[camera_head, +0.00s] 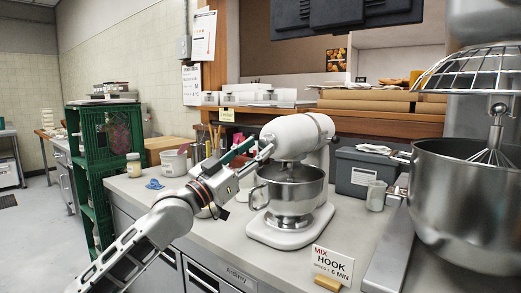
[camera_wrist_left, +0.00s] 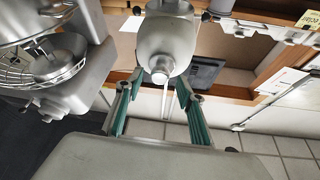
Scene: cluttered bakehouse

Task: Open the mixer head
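The white stand mixer stands on the counter with its rounded head (camera_head: 300,133) level, lowered over the steel bowl (camera_head: 292,190). In the left wrist view the mixer head (camera_wrist_left: 168,38) shows end-on, with a round metal hub at its front. My left gripper (camera_head: 258,150) is at the front left of the head, above the bowl. In the wrist view its two teal-padded fingers (camera_wrist_left: 160,88) are spread apart with nothing held between them. The head lies just beyond the fingertips; I cannot tell whether they touch it. My right gripper is not in view.
A large mixer with a steel bowl (camera_head: 466,205) and wire guard stands at the right. A sign (camera_head: 332,264) stands at the counter's front edge. A grey bin (camera_head: 362,172) and metal cup (camera_head: 376,195) are right of the mixer. A white tub (camera_head: 173,162) is left.

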